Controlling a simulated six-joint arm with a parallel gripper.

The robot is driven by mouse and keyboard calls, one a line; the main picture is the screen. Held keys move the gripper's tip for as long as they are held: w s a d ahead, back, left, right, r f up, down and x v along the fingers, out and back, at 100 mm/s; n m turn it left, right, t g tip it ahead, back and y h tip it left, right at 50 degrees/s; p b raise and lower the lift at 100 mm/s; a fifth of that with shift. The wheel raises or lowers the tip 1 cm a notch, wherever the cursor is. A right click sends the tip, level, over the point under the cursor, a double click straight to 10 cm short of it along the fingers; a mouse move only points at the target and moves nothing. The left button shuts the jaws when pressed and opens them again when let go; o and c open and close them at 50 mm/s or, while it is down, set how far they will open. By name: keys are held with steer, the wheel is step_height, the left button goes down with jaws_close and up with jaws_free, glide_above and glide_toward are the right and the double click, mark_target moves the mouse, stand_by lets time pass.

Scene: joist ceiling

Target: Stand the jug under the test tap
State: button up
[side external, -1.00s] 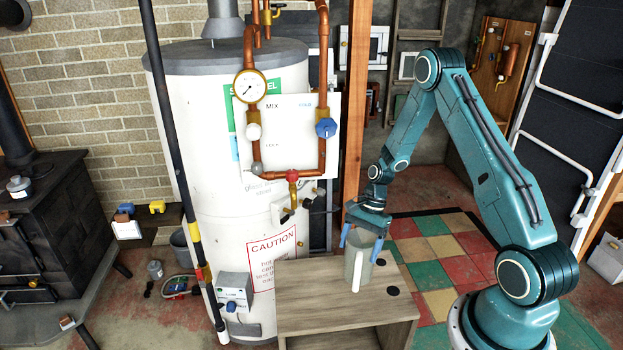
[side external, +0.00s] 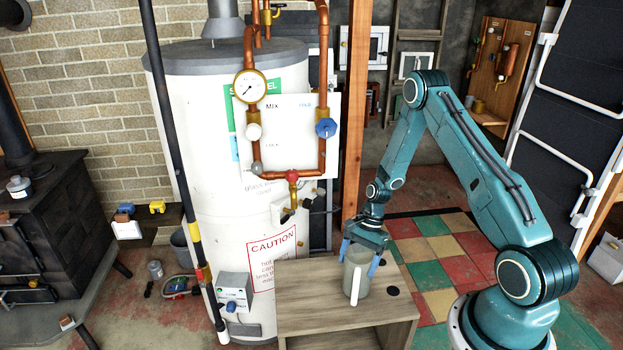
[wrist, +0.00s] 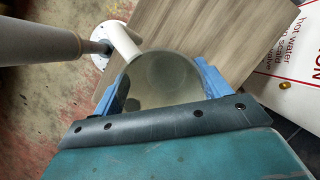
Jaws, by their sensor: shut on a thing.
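The jug (side external: 356,275) is a grey-green, translucent cylinder with a pale handle facing the side camera. My gripper (side external: 360,258) is shut on it, with blue fingers on opposite sides near its rim. The jug is roughly upright over the wooden bench (side external: 310,295); I cannot tell whether its base touches. The wrist view looks into the jug's round mouth (wrist: 165,80) between my gripper's fingers (wrist: 163,88). The brass tap (side external: 289,212) with a dark lever is on the white cylinder's front, up and left of the jug.
The white water cylinder (side external: 190,150) stands behind the bench. A grey box (side external: 235,288) and a striped pole (side external: 190,225) are left of it. A wooden post (side external: 354,110) rises behind my gripper. The bench's left part is clear. A grey bar (wrist: 40,45) crosses the wrist view's upper left.

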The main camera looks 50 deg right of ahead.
steer(key=shift+f, duration=0.2)
steer(key=o, duration=1.5)
steer(key=shift+c, duration=0.2)
steer(key=v, duration=1.4)
steer(key=shift+w, duration=0.15)
